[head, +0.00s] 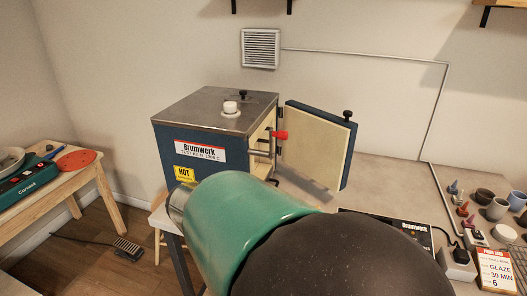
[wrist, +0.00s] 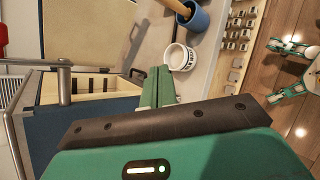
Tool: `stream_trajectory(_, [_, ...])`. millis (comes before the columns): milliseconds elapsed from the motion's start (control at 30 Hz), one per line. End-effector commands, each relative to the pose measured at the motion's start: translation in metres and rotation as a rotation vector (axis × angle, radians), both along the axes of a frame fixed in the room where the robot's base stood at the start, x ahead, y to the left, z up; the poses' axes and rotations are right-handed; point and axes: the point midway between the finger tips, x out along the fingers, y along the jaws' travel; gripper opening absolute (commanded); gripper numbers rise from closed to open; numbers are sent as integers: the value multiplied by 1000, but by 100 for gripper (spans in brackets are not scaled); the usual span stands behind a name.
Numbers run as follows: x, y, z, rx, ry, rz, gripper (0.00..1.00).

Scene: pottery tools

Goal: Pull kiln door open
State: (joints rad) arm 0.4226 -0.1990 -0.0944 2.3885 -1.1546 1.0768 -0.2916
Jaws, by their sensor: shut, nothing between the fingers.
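The kiln (head: 210,140) is a blue box with a grey metal top, on a stand. Its door (head: 318,145) stands swung wide open at the right, its cream inner face showing. A black knob (head: 347,115) sits at the door's upper edge. A red-tipped handle (head: 278,134) sticks out by the kiln's cream opening. My gripper's green fingers (wrist: 160,86) are shut and empty in the wrist view. A cream panel (wrist: 85,28) and a grey metal bar (wrist: 55,63) lie to their left. In the head view my arm hides the gripper and the kiln's lower right.
A white lettered bowl (wrist: 179,57) and a blue cup with a tool (wrist: 198,18) stand near my fingers in the wrist view. Cups, a control box (head: 457,262) and a glaze card (head: 496,268) crowd the right of the bench. A wooden table (head: 70,180) stands at left.

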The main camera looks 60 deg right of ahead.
Motion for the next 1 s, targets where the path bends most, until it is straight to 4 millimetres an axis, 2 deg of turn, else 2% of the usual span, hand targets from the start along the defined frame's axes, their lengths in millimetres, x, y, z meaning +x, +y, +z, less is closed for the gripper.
stream_trajectory(33, [-10, -25, -2, -43, 105, 4, 0])
stream_trajectory(200, [-34, -103, 2, -184, 485, 79, 0])
stream_trajectory(300, [-44, -141, 1, -241, 691, 133, 0])
stream_trajectory(400, [-49, -166, -2, -277, 841, 186, 0])
stream_trajectory(533, [-50, -182, -5, -302, 939, 226, 0])
stream_trajectory(767, [-54, -199, -5, -308, 953, 234, 0])
stream_trajectory(1000, [-68, -241, -4, -309, 950, 231, 0])
